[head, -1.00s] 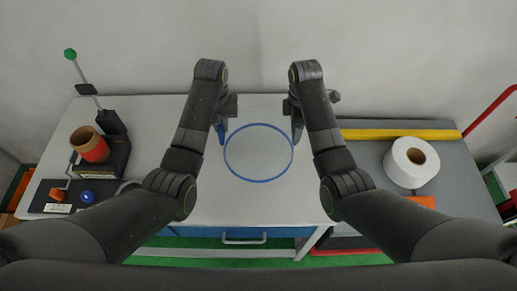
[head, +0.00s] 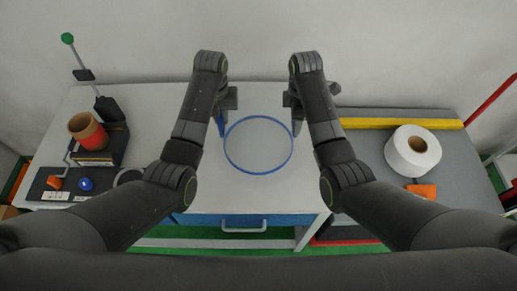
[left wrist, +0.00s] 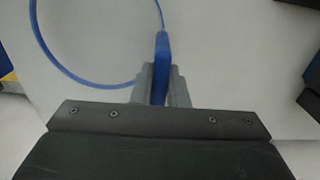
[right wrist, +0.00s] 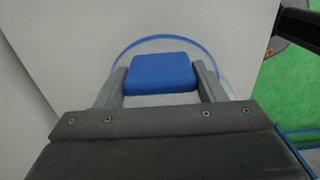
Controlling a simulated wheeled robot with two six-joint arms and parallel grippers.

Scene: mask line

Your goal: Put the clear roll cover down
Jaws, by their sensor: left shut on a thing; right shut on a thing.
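The clear roll cover (head: 229,158) shows as a see-through round shape with a blue rim, between my two grippers in the head view. My left gripper (head: 222,122) is shut on a blue handle (left wrist: 161,60) at the cover's left side. My right gripper (head: 296,122) is shut on a blue block-like handle (right wrist: 160,73) at its right side. The blue rim also shows in both wrist views. The cover is over the pale table (head: 262,196); I cannot tell whether it touches it.
An orange-red roll with a brown core (head: 88,131) stands on a black unit at the left. A white roll (head: 413,151) lies on the grey surface at the right, near a yellow bar (head: 400,123) and an orange block (head: 421,191). The table's front middle is clear.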

